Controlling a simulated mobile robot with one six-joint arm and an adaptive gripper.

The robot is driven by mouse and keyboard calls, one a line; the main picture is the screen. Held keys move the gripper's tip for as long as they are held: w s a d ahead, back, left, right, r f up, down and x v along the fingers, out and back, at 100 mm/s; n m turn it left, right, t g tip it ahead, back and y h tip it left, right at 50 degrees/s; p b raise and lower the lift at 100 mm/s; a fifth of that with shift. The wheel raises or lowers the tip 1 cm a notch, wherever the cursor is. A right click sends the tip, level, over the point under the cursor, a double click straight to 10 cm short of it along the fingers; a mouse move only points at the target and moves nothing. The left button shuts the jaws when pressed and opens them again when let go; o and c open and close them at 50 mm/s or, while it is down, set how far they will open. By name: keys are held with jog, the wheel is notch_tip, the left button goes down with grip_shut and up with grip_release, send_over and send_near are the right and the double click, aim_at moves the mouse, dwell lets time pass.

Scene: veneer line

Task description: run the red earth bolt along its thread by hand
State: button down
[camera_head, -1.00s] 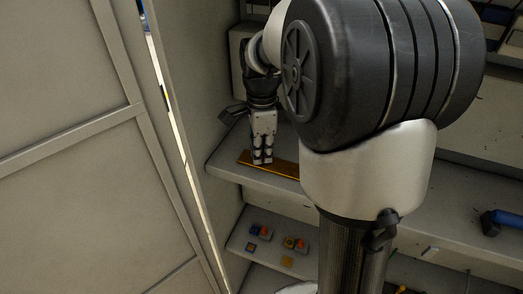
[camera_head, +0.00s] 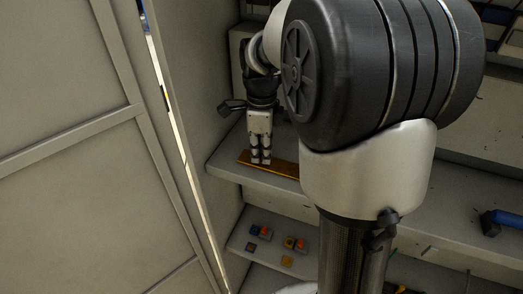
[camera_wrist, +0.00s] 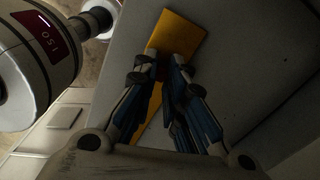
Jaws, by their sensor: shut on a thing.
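A flat orange-yellow bar (camera_head: 285,168) lies on the shelf; it also shows in the wrist view (camera_wrist: 181,31). My gripper (camera_head: 261,161) points straight down with its fingertips at the bar. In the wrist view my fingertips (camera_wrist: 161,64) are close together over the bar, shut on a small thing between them. The red earth bolt cannot be made out in either view; the fingers hide what they hold. Its thread cannot be seen either.
A pale wall panel (camera_head: 185,90) stands close left of my gripper. The shelf (camera_head: 222,165) carries the bar. Below it is a panel (camera_head: 268,262) with several small coloured blocks. A blue-handled tool (camera_head: 500,220) lies at the right.

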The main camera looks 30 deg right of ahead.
jog(key=shift+m, duration=2.9)
dwell(1.8)
jog(key=c, duration=1.6)
grip_release()
notch_tip(320, 180, up, 12)
jog(key=shift+r, duration=0.1)
